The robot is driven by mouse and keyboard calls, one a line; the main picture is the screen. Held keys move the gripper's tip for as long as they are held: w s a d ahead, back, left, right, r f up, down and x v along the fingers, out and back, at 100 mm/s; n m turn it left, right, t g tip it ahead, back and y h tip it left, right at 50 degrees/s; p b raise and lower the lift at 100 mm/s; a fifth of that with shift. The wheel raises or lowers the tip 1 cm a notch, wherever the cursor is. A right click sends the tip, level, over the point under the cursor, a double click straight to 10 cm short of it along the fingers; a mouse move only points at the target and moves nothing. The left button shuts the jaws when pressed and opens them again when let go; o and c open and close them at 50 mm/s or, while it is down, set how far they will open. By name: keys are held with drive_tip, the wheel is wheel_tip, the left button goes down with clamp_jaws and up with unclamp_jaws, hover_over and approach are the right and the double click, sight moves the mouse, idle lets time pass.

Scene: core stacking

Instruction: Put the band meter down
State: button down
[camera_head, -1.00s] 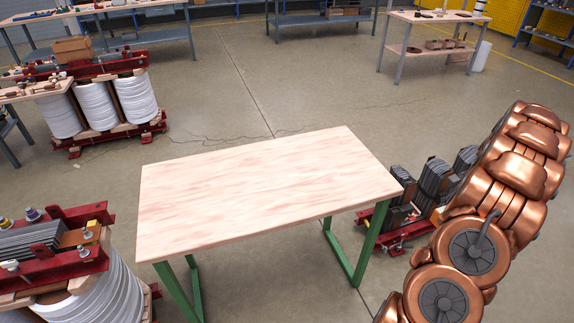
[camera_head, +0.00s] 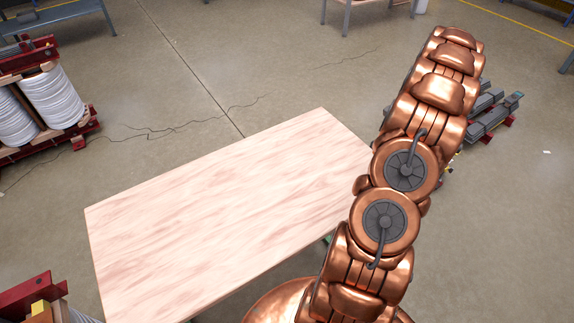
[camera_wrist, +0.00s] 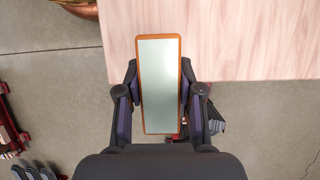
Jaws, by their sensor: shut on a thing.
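The band meter (camera_wrist: 160,85) is a flat orange-rimmed device with a pale grey-green face, seen in the wrist view. My gripper (camera_wrist: 160,95) is shut on it, with one dark finger against each long side. The meter's far end overlaps the table edge in that view, while its near part is over the floor. The wooden table (camera_head: 220,215) has a bare, pale top in the head view, and it also shows in the wrist view (camera_wrist: 250,40). My gripper and the meter are not visible in the head view. The height above the table cannot be told.
The table top is clear. A transformer with white coils (camera_head: 50,105) stands on the floor at left, and part of a red-framed one (camera_head: 35,300) is at lower left. Grey parts (camera_head: 490,110) lie beyond my arm at right.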

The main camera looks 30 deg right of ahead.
drive_tip(key=w+a+p, duration=0.1)
drive_tip(key=w+a, duration=0.1)
drive_tip(key=a, duration=0.2)
drive_tip(key=w+a+p, duration=0.1)
drive_tip(key=w+a, duration=0.2)
drive_tip(key=a, duration=0.1)
drive_tip(key=w+a+f+p, duration=0.1)
drive_tip(key=w+a+p, duration=0.1)
drive_tip(key=a, duration=0.2)
drive_tip(key=shift+w+a, duration=0.25)
drive_tip(key=shift+w, duration=0.15)
drive_tip(key=shift+w+a+f, duration=0.2)
drive_tip(key=shift+w+a, duration=0.15)
drive_tip(key=shift+a, duration=0.15)
drive_tip(key=shift+f+p, duration=0.7)
drive_tip(key=shift+f, duration=1.1)
drive_tip(key=shift+f, duration=0.15)
drive_tip(key=c, duration=0.7)
unclamp_jaws()
